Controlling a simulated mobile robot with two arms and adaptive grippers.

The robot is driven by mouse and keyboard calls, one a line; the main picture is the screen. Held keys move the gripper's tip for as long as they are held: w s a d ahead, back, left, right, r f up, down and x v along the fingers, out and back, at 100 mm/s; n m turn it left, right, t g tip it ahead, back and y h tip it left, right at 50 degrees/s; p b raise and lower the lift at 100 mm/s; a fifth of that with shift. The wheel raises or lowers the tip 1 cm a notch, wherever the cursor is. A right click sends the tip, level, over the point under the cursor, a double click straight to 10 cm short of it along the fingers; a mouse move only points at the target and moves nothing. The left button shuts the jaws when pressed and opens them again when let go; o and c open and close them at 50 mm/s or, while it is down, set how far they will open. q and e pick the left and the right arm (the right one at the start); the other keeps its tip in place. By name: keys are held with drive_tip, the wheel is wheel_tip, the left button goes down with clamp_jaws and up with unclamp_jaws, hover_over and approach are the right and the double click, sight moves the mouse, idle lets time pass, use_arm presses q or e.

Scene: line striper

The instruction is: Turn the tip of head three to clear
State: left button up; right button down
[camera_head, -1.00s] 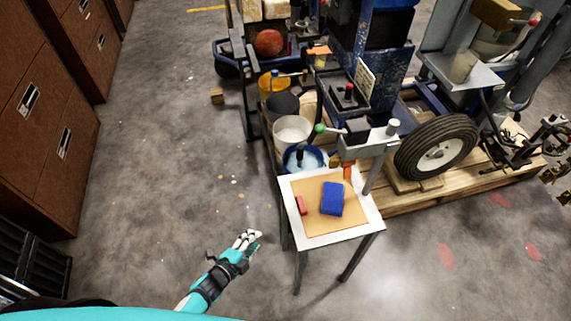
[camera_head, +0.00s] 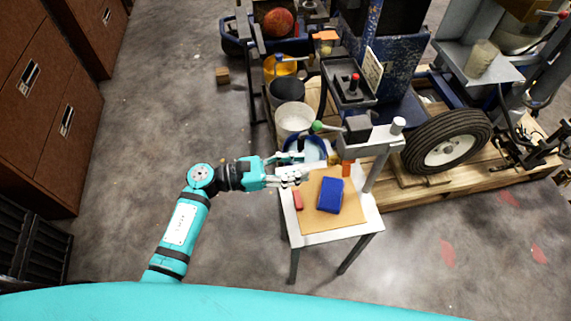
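A grey spray head with an orange tip (camera_head: 347,168) hangs from a bracket (camera_head: 372,140) over the small white table. A lever with a green knob (camera_head: 317,126) sticks out to its left. Other orange pieces show farther back, one at the upper middle (camera_head: 326,36). I cannot read any head number, nor tell how the tip is turned. My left gripper (camera_head: 302,172) is over the table's left back corner, left of the orange tip and apart from it. Its fingers look spread, with nothing between them. It partly hides the blue-rimmed bucket. My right gripper is not in view.
The white table (camera_head: 375,222) bears a cardboard sheet, a blue block (camera_head: 330,195) and a red piece (camera_head: 298,200). Buckets, a white one (camera_head: 294,120) among them, stand behind. A wheel (camera_head: 446,141) is at right, brown cabinets (camera_head: 50,110) at left.

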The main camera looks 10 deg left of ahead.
use_arm(q)
drive_tip(key=b+x, duration=0.1)
drive_tip(key=x, duration=0.6)
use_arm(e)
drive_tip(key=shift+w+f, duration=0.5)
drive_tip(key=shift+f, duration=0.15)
use_arm(q)
drive_tip(key=shift+f+b, duration=0.15)
drive_tip(key=shift+b, duration=0.35)
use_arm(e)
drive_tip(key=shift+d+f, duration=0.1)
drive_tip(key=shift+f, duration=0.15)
use_arm(q)
clamp_jaws()
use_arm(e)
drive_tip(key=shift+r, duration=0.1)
